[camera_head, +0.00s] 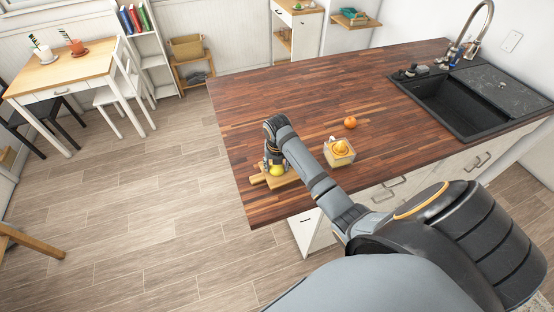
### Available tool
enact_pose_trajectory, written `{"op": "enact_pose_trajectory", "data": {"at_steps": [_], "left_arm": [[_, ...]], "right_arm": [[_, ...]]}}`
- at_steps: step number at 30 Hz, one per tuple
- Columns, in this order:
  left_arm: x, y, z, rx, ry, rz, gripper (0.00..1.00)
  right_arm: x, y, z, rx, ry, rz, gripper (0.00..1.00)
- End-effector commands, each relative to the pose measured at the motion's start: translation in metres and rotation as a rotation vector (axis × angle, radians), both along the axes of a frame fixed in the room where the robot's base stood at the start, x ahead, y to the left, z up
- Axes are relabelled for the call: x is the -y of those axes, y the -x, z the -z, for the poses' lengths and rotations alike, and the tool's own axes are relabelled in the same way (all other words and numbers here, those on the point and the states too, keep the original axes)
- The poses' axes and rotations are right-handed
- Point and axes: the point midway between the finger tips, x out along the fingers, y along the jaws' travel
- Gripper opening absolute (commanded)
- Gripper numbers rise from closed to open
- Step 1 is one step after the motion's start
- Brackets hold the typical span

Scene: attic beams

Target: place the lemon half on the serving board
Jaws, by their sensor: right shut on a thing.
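The serving board (258,180) is a small light wooden board with a handle, lying near the left edge of the dark wooden counter. My right gripper (275,165) points down over the board and is shut on the yellow lemon half (277,170). The lemon half is at or just above the board; I cannot tell whether it touches. The gripper and wrist hide part of the lemon half and the board. My left gripper is not in view.
A juicer in a pale box-like base (339,153) stands right of my forearm on the counter (300,95). An orange (350,122) lies behind it. A black sink (455,103) with a tap is at the right. The counter's back left is clear.

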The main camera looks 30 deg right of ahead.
Motion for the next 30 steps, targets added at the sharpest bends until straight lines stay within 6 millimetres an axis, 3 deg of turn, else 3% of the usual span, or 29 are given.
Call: {"op": "enact_pose_trajectory", "data": {"at_steps": [4,5,9,21,30], "left_arm": [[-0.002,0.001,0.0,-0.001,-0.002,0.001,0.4],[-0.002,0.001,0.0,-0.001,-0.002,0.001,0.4],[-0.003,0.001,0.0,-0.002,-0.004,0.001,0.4],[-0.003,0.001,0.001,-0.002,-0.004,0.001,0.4],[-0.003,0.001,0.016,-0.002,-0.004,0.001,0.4]], "right_arm": [[0.0,0.0,0.003,0.0,0.0,0.0,0.24],[0.0,0.0,0.003,0.0,0.0,0.0,0.55],[0.0,0.0,0.003,0.0,0.0,0.001,0.74],[0.0,0.0,-0.005,0.003,0.001,0.001,0.75],[-0.005,0.007,-0.072,0.008,0.001,0.001,0.75]]}}
